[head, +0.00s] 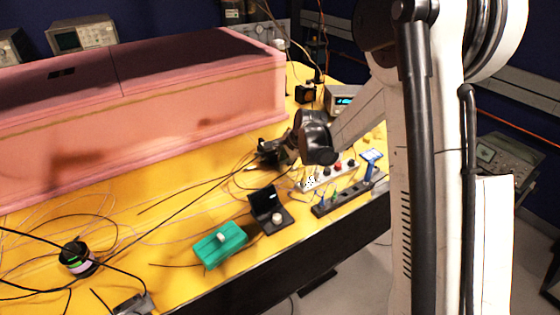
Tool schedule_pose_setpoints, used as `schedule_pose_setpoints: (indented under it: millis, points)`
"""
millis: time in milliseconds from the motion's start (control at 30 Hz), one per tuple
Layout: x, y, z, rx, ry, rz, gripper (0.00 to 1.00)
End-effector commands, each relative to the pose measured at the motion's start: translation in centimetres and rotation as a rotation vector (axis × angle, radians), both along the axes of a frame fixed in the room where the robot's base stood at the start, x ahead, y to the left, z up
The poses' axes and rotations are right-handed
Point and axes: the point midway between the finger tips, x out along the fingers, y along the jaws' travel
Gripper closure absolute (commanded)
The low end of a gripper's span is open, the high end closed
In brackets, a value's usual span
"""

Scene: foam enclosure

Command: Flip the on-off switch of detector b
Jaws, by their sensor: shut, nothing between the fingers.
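My gripper (268,153) is the dark shape at the end of my arm, small and partly merged with cables behind it. It is shut and empty, above the yellow table near its middle. I cannot tell which device is detector b, and no on-off switch is clear. One candidate is a black L-shaped device (264,203) with a pale round knob on its base, below the gripper in the picture and apart from it. Another is a black round device (76,257) with a light band, at the lower left.
A green box (220,243) lies at the front edge. White (326,175) and black (343,197) power strips lie right of the gripper. A long pink foam enclosure (140,140) fills the back left. Loose cables cross the yellow table (180,205).

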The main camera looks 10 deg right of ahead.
Motion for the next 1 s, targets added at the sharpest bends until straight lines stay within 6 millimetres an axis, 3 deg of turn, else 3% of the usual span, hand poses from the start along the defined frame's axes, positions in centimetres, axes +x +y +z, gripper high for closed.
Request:
schedule_pose_setpoints:
  millis: [567, 1000]
  points:
    - [0.6, 0.2, 0.1, 0.000, 0.000, 0.000, 1.00]
    - [-1.6, -0.6, 1.4, 0.000, 0.000, -0.001, 1.00]
